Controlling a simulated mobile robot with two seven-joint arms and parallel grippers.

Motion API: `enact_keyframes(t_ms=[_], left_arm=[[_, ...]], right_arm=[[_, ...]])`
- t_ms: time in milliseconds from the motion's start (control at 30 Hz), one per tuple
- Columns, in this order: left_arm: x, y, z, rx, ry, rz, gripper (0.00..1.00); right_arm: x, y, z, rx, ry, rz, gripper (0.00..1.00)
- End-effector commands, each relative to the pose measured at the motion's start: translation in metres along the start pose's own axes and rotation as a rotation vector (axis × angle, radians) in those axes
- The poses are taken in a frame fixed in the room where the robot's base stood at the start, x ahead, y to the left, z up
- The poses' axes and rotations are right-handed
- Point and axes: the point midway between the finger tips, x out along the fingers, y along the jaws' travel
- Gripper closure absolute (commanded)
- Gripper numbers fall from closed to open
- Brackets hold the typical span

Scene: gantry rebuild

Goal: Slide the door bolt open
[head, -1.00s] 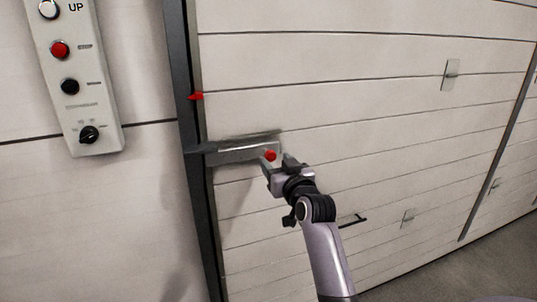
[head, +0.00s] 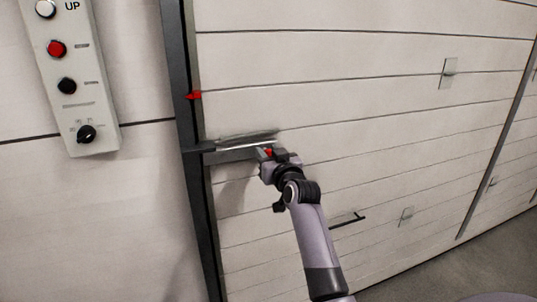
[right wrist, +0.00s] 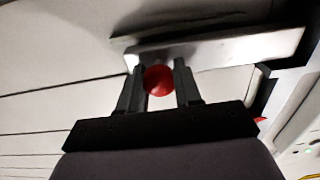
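The door bolt (head: 235,148) is a grey metal bar lying across the left edge of the pale panelled door, reaching the dark door frame. Its red knob (head: 267,152) is at the bolt's right end, partly hidden by my right gripper (head: 266,153). In the right wrist view the red knob (right wrist: 158,80) sits between the two black fingers of my right gripper (right wrist: 160,84), nearer the left finger. A gap shows beside the right finger, so the gripper is open around the knob. The metal bolt plate (right wrist: 220,47) lies just beyond the fingertips. My left gripper is not in view.
A control panel (head: 75,100) with buttons and a rotary switch is on the wall at the left. A red marker (head: 194,95) is on the dark frame (head: 180,70) above the bolt. A black handle (head: 348,219) is lower on the door (head: 330,60).

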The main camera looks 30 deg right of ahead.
Motion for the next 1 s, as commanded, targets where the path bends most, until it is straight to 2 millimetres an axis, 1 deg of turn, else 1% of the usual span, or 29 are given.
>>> enact_keyframes(t_ms=[133, 233, 500, 600, 733, 1000], left_arm=[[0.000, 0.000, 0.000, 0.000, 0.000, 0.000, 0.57], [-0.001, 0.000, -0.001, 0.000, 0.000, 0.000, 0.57], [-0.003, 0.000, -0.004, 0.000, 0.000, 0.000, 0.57], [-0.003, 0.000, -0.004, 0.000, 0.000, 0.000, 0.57], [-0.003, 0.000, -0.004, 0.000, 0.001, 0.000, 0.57], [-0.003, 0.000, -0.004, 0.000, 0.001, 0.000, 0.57]], right_arm=[[0.000, 0.001, 0.000, 0.000, 0.000, 0.000, 1.00], [0.000, 0.007, 0.000, -0.002, 0.000, 0.002, 1.00], [0.000, 0.045, -0.001, -0.007, 0.002, 0.003, 1.00], [0.000, 0.054, 0.000, -0.005, 0.002, 0.002, 1.00], [0.000, 0.060, -0.001, -0.002, 0.001, 0.002, 1.00], [0.000, 0.062, -0.001, -0.002, 0.002, 0.005, 1.00]])
